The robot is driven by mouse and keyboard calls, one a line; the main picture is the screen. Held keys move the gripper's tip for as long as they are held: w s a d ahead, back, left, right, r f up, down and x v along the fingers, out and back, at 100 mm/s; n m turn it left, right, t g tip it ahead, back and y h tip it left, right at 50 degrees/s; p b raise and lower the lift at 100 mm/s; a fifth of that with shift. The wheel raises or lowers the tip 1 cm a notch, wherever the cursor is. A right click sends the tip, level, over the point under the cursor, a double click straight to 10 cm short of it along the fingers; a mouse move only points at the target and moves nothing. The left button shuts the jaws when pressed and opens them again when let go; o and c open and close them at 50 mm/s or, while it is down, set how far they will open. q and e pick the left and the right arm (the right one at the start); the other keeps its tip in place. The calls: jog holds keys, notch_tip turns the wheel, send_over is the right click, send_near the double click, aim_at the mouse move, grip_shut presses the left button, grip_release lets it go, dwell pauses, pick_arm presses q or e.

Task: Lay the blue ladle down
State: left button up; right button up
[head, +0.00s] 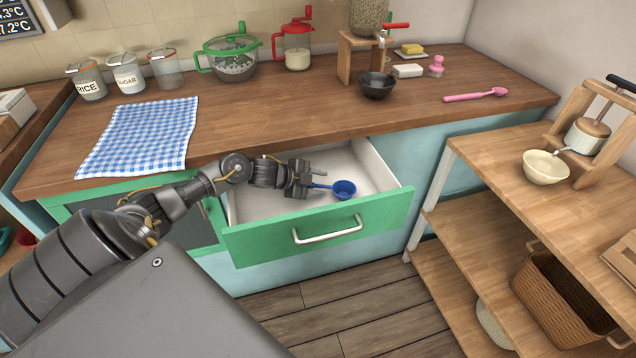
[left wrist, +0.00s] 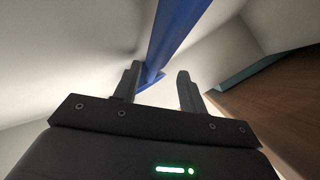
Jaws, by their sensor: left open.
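The blue ladle (head: 344,189) is in the open drawer (head: 260,245), its bowl to the right and its handle pointing left toward my left gripper (head: 309,176). My left gripper is inside the drawer space at the handle's end, with its jaws apart. In the left wrist view the blue handle (left wrist: 178,35) runs down between the spread fingers (left wrist: 158,74), nearer the left finger. Whether the handle touches that finger is unclear. My right gripper is not in view.
The drawer is otherwise bare, with a green front and a light handle. Above it is the wooden counter (head: 270,125) with a checked cloth (head: 142,135), a dark bowl (head: 376,86) and a pink spoon (head: 475,95). A wooden shelf unit (head: 490,160) stands at right.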

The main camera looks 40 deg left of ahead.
pick_arm(q)
jog(key=v, duration=0.9)
jog(key=shift+s, duration=0.1)
jog(key=shift+v, duration=0.8)
jog(key=shift+a, duration=0.1)
